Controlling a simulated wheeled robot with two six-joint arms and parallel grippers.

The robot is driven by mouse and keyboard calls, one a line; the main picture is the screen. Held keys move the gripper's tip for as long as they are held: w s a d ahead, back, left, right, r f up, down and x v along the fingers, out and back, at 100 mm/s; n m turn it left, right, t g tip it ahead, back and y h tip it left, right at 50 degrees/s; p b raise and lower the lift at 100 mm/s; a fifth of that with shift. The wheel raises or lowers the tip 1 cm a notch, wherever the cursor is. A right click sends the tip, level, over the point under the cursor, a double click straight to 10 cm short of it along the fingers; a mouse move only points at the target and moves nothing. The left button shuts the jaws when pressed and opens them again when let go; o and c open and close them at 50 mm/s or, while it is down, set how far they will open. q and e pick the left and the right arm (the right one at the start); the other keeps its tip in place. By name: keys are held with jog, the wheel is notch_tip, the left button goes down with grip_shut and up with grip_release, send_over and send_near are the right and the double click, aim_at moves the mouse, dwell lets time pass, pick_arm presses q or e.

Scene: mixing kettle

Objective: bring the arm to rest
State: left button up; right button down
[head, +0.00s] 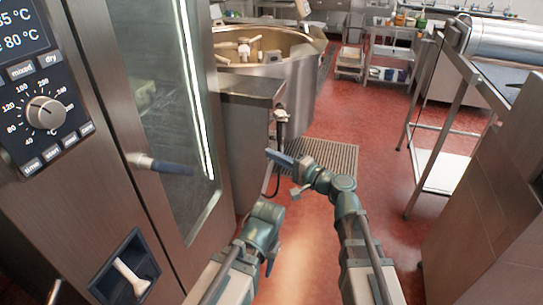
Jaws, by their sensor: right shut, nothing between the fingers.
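My right arm reaches up from the lower right of the head view and bends left at its wrist. Its gripper (280,158) is shut and empty, pointing left above the red floor and beside a floor grate. My left arm comes up from the bottom, left of the right arm. Its end (262,228) is seen from behind and above, close to the oven side. The left gripper's fingers are mostly hidden, so its opening does not show. Neither arm visibly touches anything.
A tall steel oven (90,110) with a glass door and handle (160,165) stands close on the left. A large mixing kettle (290,80) stands behind it. The floor grate (335,158) lies ahead. A steel table (470,70) is at the right. Red floor is clear between.

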jog(key=s+d+f+n+g+h, duration=0.3)
jog(key=s+f, duration=0.1)
jog(key=f, duration=0.4)
jog(key=s+d+f+n+g+h, duration=0.3)
jog(key=s+f+g+h, duration=0.15)
jog(key=f, duration=0.35)
jog(key=s+d+f+g+h, duration=0.1)
jog(key=s+d+f+h, duration=0.15)
jog(key=d, duration=0.25)
jog(key=s+d+f+n+g+h, duration=0.1)
jog(key=s+d+h, duration=0.15)
jog(key=d, duration=0.25)
jog(key=s+d+f+g+h, duration=0.1)
jog(key=s+d+f+h, duration=0.15)
jog(key=d, duration=0.25)
jog(key=s+a+r+n+p, duration=0.2)
jog(key=s+a, duration=0.1)
jog(key=a, duration=0.2)
jog(key=s+a+r+n+p, duration=0.2)
jog(key=s+a, duration=0.1)
jog(key=a, duration=0.3)
jog(key=shift+s+a+r+h+p, duration=0.15)
jog(key=shift+a+r+h+p, duration=0.05)
jog(key=shift+r+h+p, duration=0.15)
jog(key=shift+g, duration=0.25)
